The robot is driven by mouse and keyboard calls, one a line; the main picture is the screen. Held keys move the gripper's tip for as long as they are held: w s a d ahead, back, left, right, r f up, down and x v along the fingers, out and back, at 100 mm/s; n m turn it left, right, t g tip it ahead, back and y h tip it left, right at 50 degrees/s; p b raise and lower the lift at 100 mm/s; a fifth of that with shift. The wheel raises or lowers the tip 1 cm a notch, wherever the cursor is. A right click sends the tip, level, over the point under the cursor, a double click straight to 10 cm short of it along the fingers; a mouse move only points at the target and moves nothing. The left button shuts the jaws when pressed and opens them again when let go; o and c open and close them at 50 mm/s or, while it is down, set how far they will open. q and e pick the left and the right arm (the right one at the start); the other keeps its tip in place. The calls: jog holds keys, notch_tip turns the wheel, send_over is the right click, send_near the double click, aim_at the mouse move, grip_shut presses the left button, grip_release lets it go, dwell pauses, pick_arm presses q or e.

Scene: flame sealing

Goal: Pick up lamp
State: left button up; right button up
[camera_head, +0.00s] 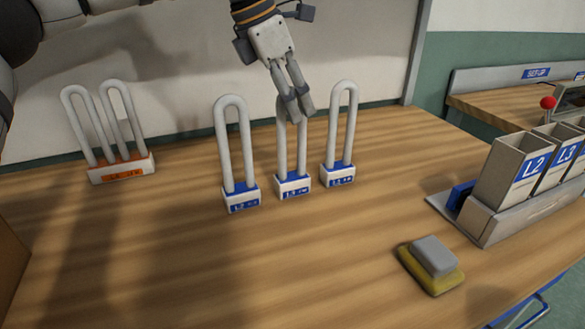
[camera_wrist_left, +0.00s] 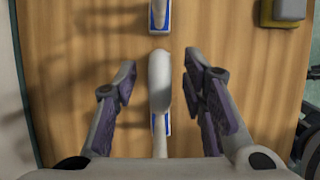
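Three U-shaped lamps with blue-labelled bases stand upright in a row on the wooden table: the left lamp (camera_head: 237,155), the middle lamp (camera_head: 291,160) and the right lamp (camera_head: 341,135). My left gripper (camera_head: 297,112) is at the top of the middle lamp and hides its upper bend in the head view. In the left wrist view my left gripper (camera_wrist_left: 160,80) is open, with a lamp (camera_wrist_left: 159,85) between its fingers and gaps on both sides. Another lamp (camera_wrist_left: 158,15) shows at the top edge there. My right gripper is not in view.
A double-tube lamp with an orange label (camera_head: 122,172) stands at the left back. A yellow and grey block (camera_head: 432,262) lies at front right, near a holder (camera_head: 485,222) with labelled L2 and L3 boxes. The front middle of the table is clear.

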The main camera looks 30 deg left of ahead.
pick_arm(q)
jog(key=shift+r, duration=0.1)
grip_shut()
